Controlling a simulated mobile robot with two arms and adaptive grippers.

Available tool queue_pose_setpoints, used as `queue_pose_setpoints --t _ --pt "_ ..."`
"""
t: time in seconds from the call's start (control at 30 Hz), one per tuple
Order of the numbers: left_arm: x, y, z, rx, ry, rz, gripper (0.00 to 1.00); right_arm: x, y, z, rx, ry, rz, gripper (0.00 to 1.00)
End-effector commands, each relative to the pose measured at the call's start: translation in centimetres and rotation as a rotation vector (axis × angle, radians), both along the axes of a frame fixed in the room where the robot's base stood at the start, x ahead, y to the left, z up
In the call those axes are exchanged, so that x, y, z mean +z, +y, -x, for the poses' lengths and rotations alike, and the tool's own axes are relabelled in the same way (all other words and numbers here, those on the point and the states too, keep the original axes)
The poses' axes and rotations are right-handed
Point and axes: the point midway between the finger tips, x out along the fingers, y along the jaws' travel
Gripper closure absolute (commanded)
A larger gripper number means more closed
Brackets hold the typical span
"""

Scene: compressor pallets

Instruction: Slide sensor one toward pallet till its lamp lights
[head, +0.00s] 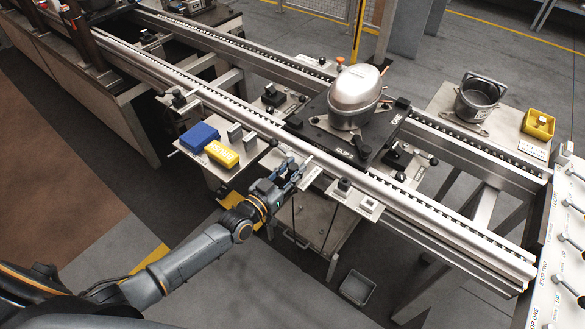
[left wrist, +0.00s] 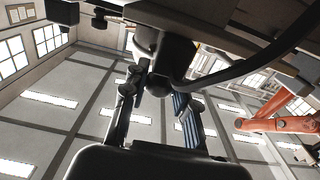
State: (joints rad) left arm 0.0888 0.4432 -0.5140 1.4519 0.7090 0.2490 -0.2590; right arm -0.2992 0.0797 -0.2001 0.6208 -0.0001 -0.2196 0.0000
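The pallet (head: 322,141) is a dark plate on the conveyor, carrying a shiny metal compressor (head: 354,94). My left gripper (head: 293,172) is at the conveyor's near side, left of and in front of the pallet. A pale slim bar (head: 308,176) lies just right of its fingers. In the left wrist view the fingers (left wrist: 158,108) are apart, and a dark cylindrical body (left wrist: 160,68) with a cable is just beyond and between the tips. It may be sensor one, but I cannot tell; contact is unclear. No lit lamp shows clearly. My right gripper is out of view.
Left of the gripper, a side table holds a blue box (head: 198,137) and a yellow bin (head: 221,153). A small shelf (head: 352,197) with dark and pale blocks is to the right. A grey bin (head: 357,287) stands on the floor. A labelled panel (head: 562,255) is far right.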

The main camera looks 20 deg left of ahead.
Motion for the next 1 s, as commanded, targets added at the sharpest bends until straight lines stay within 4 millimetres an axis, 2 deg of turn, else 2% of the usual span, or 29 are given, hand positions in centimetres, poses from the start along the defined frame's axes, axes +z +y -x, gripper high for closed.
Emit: queue_pose_setpoints --t 0.03,0.1,0.67,0.7,0.8,1.0 --pt "0.00 0.00 0.01 0.000 0.000 0.000 0.89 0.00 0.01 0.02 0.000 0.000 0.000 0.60" --pt "0.01 0.01 0.01 0.000 0.000 0.000 1.00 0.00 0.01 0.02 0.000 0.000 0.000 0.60" --pt "0.09 -0.31 -0.86 0.000 -0.002 0.001 1.00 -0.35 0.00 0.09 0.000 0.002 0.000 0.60" --pt "0.09 -0.30 -0.87 0.000 -0.002 0.001 0.71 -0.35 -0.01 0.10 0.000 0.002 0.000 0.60" --pt "0.07 -0.30 -0.86 0.000 -0.002 0.001 0.50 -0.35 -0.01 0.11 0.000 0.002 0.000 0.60" --pt "0.04 -0.29 -0.84 0.000 -0.001 0.000 0.50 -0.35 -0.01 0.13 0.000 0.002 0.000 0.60"
